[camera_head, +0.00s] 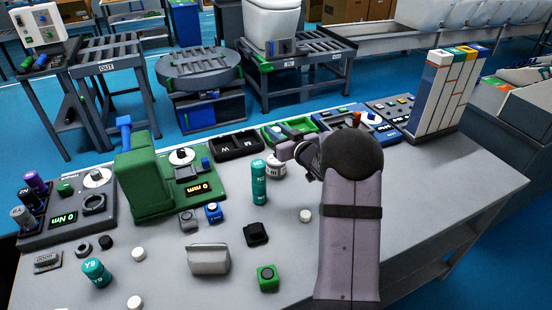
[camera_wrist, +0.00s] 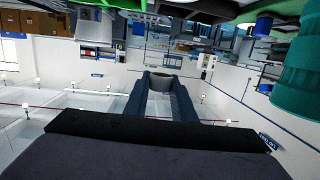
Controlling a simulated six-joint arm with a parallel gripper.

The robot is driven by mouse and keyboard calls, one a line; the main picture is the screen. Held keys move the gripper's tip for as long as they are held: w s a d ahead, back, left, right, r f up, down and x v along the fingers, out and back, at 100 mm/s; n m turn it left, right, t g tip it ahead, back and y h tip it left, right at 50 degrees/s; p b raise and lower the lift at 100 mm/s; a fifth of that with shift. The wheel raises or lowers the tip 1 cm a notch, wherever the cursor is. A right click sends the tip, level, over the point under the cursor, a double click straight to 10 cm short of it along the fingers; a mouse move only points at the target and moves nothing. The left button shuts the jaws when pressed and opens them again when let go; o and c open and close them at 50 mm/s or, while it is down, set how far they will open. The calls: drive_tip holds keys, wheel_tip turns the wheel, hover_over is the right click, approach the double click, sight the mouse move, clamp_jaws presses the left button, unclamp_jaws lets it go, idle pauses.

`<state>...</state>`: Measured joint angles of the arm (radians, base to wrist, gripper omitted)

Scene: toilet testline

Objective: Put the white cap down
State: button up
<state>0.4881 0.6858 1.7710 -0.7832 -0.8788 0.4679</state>
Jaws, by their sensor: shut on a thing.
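My gripper (camera_head: 286,151) is over the rear middle of the table, partly hidden behind my own wrist. In the wrist view, my gripper (camera_wrist: 163,92) is shut on a small round cap-shaped thing (camera_wrist: 165,80), taken as the white cap; it looks grey in shade. Other white caps lie loose on the table: one right of centre (camera_head: 305,216), one at the left (camera_head: 138,253) and one at the front edge (camera_head: 134,302).
A green press (camera_head: 143,175) stands at the left, an upright binder-like rack (camera_head: 447,95) at the right. The table's right part (camera_head: 440,185) is clear.

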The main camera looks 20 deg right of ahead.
drive_tip(key=shift+f+p, duration=0.6)
drive_tip(key=shift+f, duration=4.3)
drive_tip(key=shift+f, duration=0.1)
drive_tip(key=shift+f+b, duration=0.15)
drive_tip(key=shift+b, duration=0.15)
drive_tip(key=o, duration=1)
drive_tip(key=shift+c, duration=0.2)
drive_tip(key=shift+s+r+p, duration=0.1)
drive_tip(key=shift+r+p, duration=0.2)
drive_tip(key=s+d+r+b, duration=0.1)
drive_tip(key=s+b, duration=0.1)
drive_tip(key=s, duration=0.9)
drive_tip(key=shift+s+r, duration=0.3)
drive_tip(key=shift+r, duration=0.05)
